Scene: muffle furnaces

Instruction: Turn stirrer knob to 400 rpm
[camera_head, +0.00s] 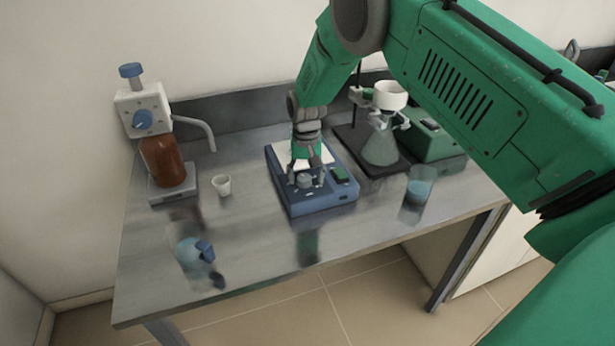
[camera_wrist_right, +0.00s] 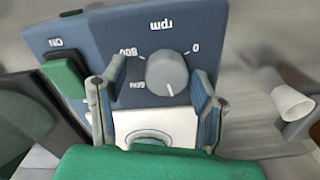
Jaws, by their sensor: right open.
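The blue stirrer (camera_head: 320,203) stands on the bench in the head view, with a white top plate. Its grey rpm knob (camera_wrist_right: 167,73) shows in the wrist view, with a white pointer line and printed marks including 0 and 800. The knob also shows small in the head view (camera_head: 305,181). My right gripper (camera_head: 305,182) is over the stirrer's front panel. In the wrist view its two fingers (camera_wrist_right: 158,82) are open, one on each side of the knob, with gaps visible between fingers and knob. The left gripper is not in view.
A green switch (camera_wrist_right: 65,75) sits beside the knob. A small white cup (camera_head: 222,185), a brown bottle with dispenser (camera_head: 162,161), a beaker with blue liquid (camera_head: 418,188) and a flask on a stand (camera_head: 380,147) surround the stirrer. A blue-capped item (camera_head: 190,250) lies front left.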

